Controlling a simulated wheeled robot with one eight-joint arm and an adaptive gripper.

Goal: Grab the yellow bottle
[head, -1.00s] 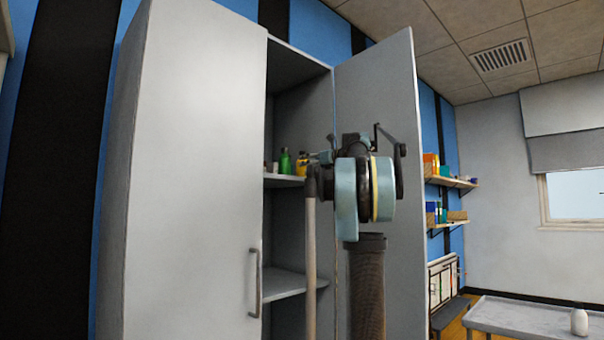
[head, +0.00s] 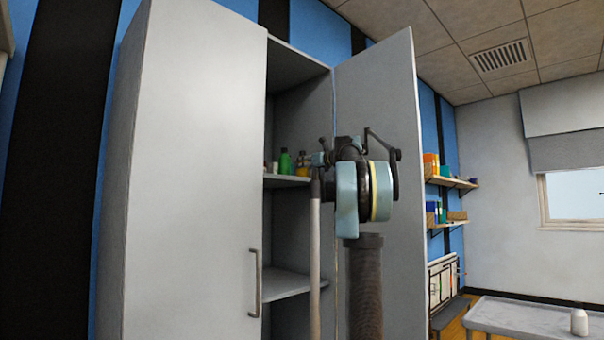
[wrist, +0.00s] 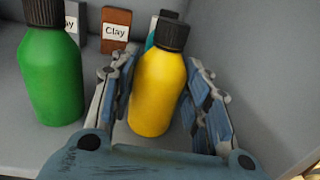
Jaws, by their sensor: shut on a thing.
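The yellow bottle (wrist: 158,92) with a dark cap stands between the two fingers of my gripper (wrist: 160,105) in the wrist view. My gripper is shut on it, with a finger along each side. The bottle leans slightly in that picture. In the head view the yellow bottle (head: 302,163) shows small on the cabinet's upper shelf, partly hidden by my arm and gripper.
A green bottle (wrist: 50,75) stands close to the left finger. Boxes labelled Clay, one brown (wrist: 116,27), stand behind, with a teal item (wrist: 152,40) behind the yellow bottle. The open cabinet door (head: 385,110) is right of the shelf (head: 283,181).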

